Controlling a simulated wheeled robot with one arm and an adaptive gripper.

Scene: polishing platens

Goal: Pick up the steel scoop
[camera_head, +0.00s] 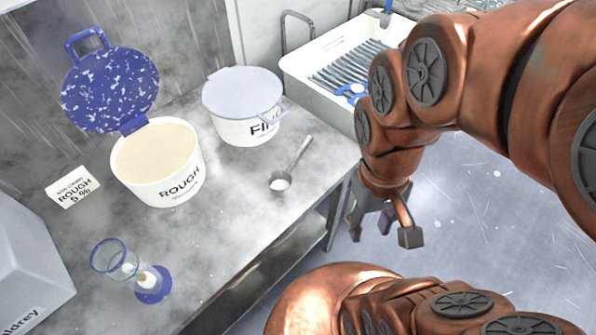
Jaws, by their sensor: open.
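The steel scoop (293,163) lies on the grey bench near its front edge, in front of the lidded tub marked FI. Its bowl (280,181) points toward the lower left and looks pale inside, and its handle runs up and to the right. My gripper (384,225) hangs to the right of the scoop, beyond the bench's edge and over the floor. Its fingers point down, are apart and hold nothing. The gripper and the scoop are clearly apart.
An open tub (165,190) marked ROUGH has its blue speckled lid (110,90) raised. The lidded tub (243,100) stands behind the scoop. A white ribbed sink tray (318,88) is at the back right. Bench around the scoop is clear.

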